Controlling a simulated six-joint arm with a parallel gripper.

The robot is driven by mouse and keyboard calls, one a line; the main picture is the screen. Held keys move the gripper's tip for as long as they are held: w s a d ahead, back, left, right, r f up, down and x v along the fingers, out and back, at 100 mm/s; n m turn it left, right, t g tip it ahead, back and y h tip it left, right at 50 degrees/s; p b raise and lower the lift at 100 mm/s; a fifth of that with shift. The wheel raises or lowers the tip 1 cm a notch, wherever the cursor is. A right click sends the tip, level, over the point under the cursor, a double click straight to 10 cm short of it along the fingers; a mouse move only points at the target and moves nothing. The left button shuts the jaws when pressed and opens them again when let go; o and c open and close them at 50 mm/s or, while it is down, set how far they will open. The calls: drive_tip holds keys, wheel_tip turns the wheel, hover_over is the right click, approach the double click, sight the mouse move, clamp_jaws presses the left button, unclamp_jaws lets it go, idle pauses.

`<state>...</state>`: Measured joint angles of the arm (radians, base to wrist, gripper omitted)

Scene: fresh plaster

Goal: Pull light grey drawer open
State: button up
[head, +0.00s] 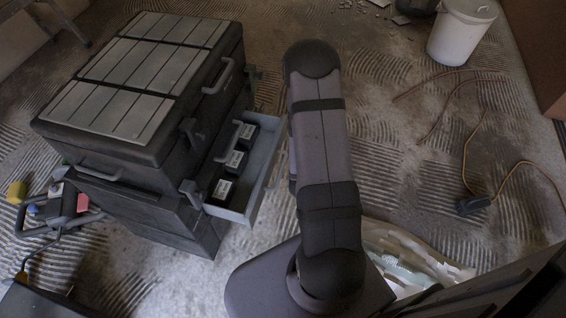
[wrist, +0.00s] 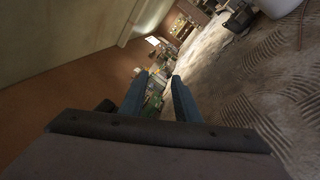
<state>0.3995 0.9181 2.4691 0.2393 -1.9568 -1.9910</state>
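The light grey drawer (head: 266,165) stands pulled out from the right side of a black tool chest (head: 165,152) in the head view. Several small black boxes with white labels (head: 222,189) lie in a row inside it. My arm stands upright just to the right of the drawer, with a narrow gap between them. My gripper is not visible in the head view. In the wrist view my gripper (wrist: 157,80) has its two bluish fingers apart with nothing between them. The drawer does not show in the wrist view.
Hand tools (head: 52,208) lie left of the chest. A white bucket (head: 461,30) stands at the far right, with orange cables (head: 466,150) on the floor nearer. A crumpled pale sack (head: 410,258) lies right of my base. The ridged floor between is mostly clear.

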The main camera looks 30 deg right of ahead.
drive_tip(key=w+d+r+m+g+h, duration=0.1)
drive_tip(key=w+d+r+m+h, duration=0.15)
drive_tip(key=d+r, duration=0.25)
drive_tip(key=w+d+f+m+g+y, duration=0.4)
drive_tip(key=d+f+m+g, duration=0.1)
drive_tip(key=f+m, duration=0.15)
drive_tip(key=s+a+f+m+g+y, duration=0.3)
drive_tip(key=a+f+m+g+y, duration=0.2)
drive_tip(key=a+f+m+y, duration=0.45)
drive_tip(key=s+a+f+m+g+y, duration=0.2)
drive_tip(key=s+a+f+m+g, duration=0.1)
drive_tip(key=s+a+m, duration=0.4)
drive_tip(key=a+f, duration=0.1)
drive_tip(key=a, duration=0.2)
drive_tip(key=shift+s+f+p, duration=0.25)
drive_tip(key=shift+f+p, duration=0.1)
drive_tip(key=shift+f, duration=0.1)
